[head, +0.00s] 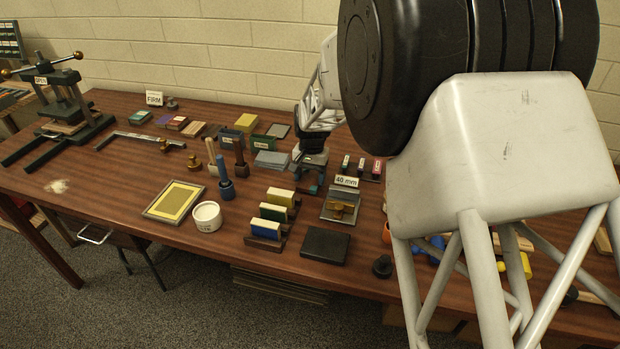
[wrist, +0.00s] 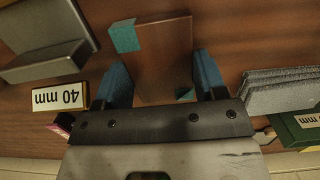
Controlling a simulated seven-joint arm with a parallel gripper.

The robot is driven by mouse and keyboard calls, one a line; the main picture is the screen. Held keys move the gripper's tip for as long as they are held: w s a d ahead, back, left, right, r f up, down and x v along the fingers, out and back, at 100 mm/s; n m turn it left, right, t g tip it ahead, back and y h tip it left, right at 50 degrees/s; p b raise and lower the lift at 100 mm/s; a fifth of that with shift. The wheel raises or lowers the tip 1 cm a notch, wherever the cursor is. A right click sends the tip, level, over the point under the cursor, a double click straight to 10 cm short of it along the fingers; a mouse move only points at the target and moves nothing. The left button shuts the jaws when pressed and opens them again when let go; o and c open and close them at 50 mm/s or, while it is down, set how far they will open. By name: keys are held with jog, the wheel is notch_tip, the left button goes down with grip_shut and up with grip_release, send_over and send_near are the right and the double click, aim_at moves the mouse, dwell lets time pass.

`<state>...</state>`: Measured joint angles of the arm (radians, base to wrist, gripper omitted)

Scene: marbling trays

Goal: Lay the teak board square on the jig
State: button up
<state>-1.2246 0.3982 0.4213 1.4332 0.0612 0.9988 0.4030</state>
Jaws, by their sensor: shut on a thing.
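The teak board is a flat brown piece with teal corners, and it lies between the blue fingers in the wrist view (wrist: 163,50). My gripper (wrist: 163,75) is shut on it across its width. In the head view my gripper (head: 309,175) is low over the table, left of the 40 mm sign; the board is mostly hidden there. The grey metal plate with a raised ledge, which looks like the jig, is at the upper left of the wrist view (wrist: 45,62). It also shows in the head view (head: 328,211), with a brass piece on it. The board is apart from it.
The 40 mm sign (head: 346,181) stands behind the jig. Grey slabs (wrist: 280,90) lie close to the right finger. Upright handled tools (head: 225,180), colored blocks in racks (head: 272,213) and a black pad (head: 325,245) stand nearby. Bare wood surrounds the board.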

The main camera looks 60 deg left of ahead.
aim_at(312, 175)
jog(key=shift+f, duration=0.4)
jog(key=shift+f, duration=0.1)
jog(key=o, duration=1)
jog(key=r, duration=0.8)
jog(key=w+a+r, duration=0.1)
jog(key=r, duration=0.3)
jog(key=shift+w+r, duration=0.1)
dwell(0.5)
